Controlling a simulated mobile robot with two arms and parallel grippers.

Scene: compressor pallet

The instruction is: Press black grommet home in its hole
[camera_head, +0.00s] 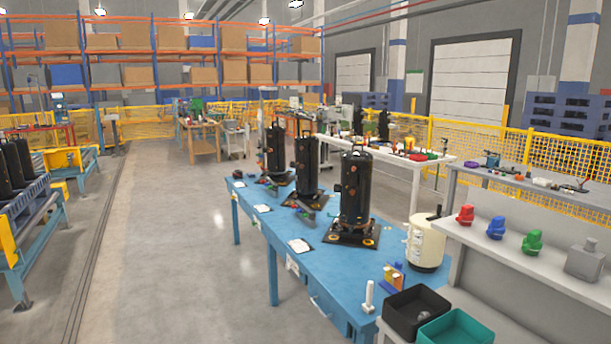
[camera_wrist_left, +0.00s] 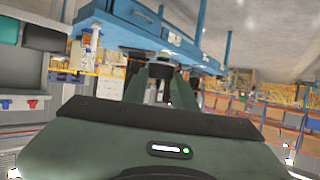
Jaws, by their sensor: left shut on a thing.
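In the left wrist view, which is upside down, my left gripper (camera_wrist_left: 160,88) is shut on a small dark round thing, the black grommet (camera_wrist_left: 160,70), held between its fingertips. The blue workbench (camera_wrist_left: 165,40) shows beyond the fingers, apart from them as far as I can tell. In the head view, several black compressors stand upright on dark base plates on the blue workbench (camera_head: 270,232); the nearest compressor (camera_head: 357,190) has orange-yellow rings around its base. The grommet's hole cannot be made out. Neither gripper shows in the head view.
A cream tank (camera_head: 426,243), a black bin (camera_head: 415,313) and a teal bin (camera_head: 457,328) stand at the bench's near right. A white bottle (camera_head: 369,297) stands by the near edge. A grey shelf (camera_head: 520,245) holds coloured parts at right. The floor (camera_head: 165,240) left of the bench is clear.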

